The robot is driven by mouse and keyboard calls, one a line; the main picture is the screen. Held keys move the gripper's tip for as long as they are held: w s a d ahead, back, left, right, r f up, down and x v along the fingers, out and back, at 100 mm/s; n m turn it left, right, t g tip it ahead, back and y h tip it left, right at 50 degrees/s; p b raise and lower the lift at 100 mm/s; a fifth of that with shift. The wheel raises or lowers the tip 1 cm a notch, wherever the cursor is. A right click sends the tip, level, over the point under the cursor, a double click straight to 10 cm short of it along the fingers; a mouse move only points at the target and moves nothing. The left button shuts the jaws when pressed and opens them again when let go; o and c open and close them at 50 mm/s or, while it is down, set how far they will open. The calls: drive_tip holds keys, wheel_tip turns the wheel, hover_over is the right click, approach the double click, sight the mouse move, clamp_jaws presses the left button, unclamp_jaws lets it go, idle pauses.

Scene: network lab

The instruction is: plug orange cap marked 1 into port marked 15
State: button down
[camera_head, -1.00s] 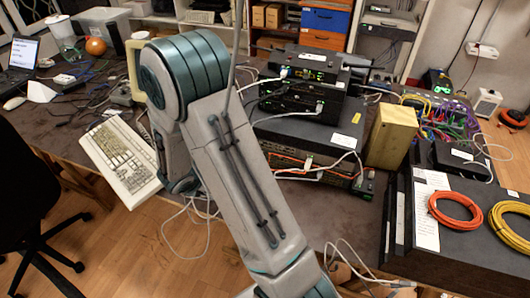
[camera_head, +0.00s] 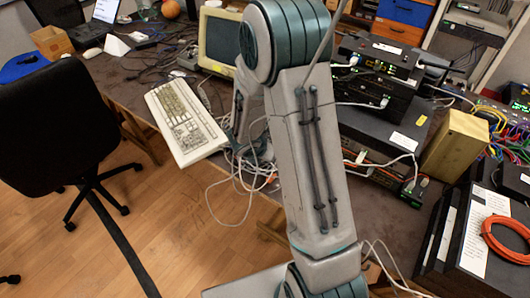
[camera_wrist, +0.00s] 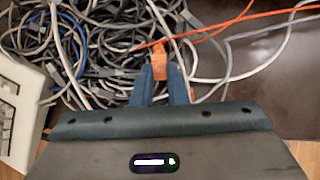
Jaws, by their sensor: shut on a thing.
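In the wrist view my gripper (camera_wrist: 160,88) is shut on an orange cap (camera_wrist: 160,60), which sits between the two fingertips. An orange cable runs near the cap toward the upper right. The mark on the cap cannot be read. The fingertips are over a tangle of grey, white and blue cables. In the head view my arm crosses the middle and its gripper is mostly hidden. The stacked network devices (camera_head: 380,75) stand right of my arm, with cables plugged in. No port marked 15 can be read in either view.
A beige keyboard (camera_head: 186,120) lies at the table's front edge, near a monitor (camera_head: 220,40). Loose cables (camera_head: 245,175) hang over the edge. A wooden block (camera_head: 455,145) stands right of the devices. A black chair (camera_head: 60,130) is at the left, with bare floor before it.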

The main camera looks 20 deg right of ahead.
drive_tip(key=shift+m+g+h, duration=0.3)
drive_tip(key=shift+m, duration=0.2)
drive_tip(key=s+d, duration=0.1)
drive_tip(key=d, duration=0.3)
drive_tip(key=s+d+b, duration=0.1)
drive_tip(key=d, duration=0.2)
drive_tip(key=s+d, duration=0.2)
drive_tip(key=d, duration=0.2)
drive_tip(key=shift+s+d+r, duration=0.1)
drive_tip(key=shift+d+r, duration=0.05)
drive_tip(key=shift+d, duration=0.15)
drive_tip(key=shift+w+d+p, duration=0.3)
drive_tip(key=shift+w+d, duration=0.4)
drive_tip(key=shift+d, duration=0.2)
drive_tip(key=shift+w+d+p, duration=0.3)
drive_tip(key=shift+w+d, duration=0.35)
drive_tip(key=shift+d, duration=0.25)
drive_tip(key=c, duration=2)
unclamp_jaws()
clamp_jaws()
drive_tip(key=shift+w+d, duration=0.55)
drive_tip(key=shift+d, duration=0.2)
drive_tip(key=o, duration=0.6)
unclamp_jaws()
drive_tip(key=shift+o, duration=0.2)
